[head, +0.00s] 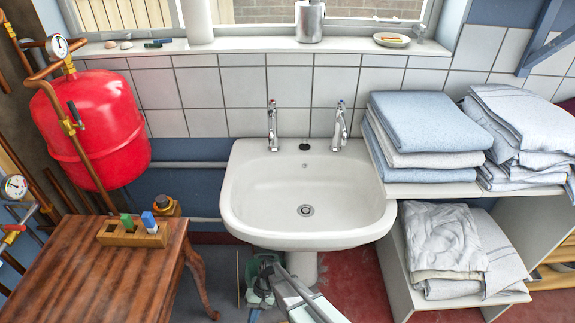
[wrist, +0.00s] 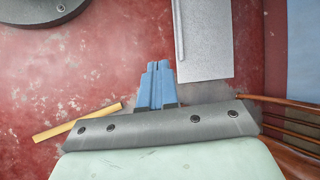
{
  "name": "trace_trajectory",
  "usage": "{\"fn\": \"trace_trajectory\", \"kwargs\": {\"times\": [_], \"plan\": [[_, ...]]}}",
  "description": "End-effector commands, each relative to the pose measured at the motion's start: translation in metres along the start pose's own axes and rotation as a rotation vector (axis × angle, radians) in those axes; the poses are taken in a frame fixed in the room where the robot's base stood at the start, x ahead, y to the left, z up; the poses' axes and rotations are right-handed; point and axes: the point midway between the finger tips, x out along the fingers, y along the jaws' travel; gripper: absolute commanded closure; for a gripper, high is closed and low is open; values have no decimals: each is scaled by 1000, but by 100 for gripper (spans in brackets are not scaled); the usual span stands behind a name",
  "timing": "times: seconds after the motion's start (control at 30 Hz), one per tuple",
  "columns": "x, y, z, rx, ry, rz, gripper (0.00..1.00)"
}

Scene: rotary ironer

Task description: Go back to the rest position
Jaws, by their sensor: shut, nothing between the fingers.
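My gripper (wrist: 158,64) shows in the wrist view with its two blue fingers together and nothing between them. It points toward the red floor (wrist: 90,75). In the head view part of my arm and the pale green gripper body (head: 262,280) show at the bottom centre, below the front of the white sink (head: 305,205).
A wooden table (head: 90,275) holding a block with a green and a blue piece stands at left. A shelf unit (head: 395,270) with folded linen stands at right. The wrist view shows a yellow strip (wrist: 75,122), a grey panel (wrist: 205,40) and a dark round base (wrist: 40,8).

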Motion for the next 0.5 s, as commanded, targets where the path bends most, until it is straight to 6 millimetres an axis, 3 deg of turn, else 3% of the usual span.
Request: {"fn": "trace_trajectory", "kwargs": {"times": [0.03, 0.2, 0.4, 0.5], "plan": [[-1, 28, 20, 31, 5, 22, 100], [-1, 106, 70, 116, 14, 106, 100], [2, 180, 139, 205, 5, 199, 100], [3, 207, 175, 241, -6, 239, 100]]}}
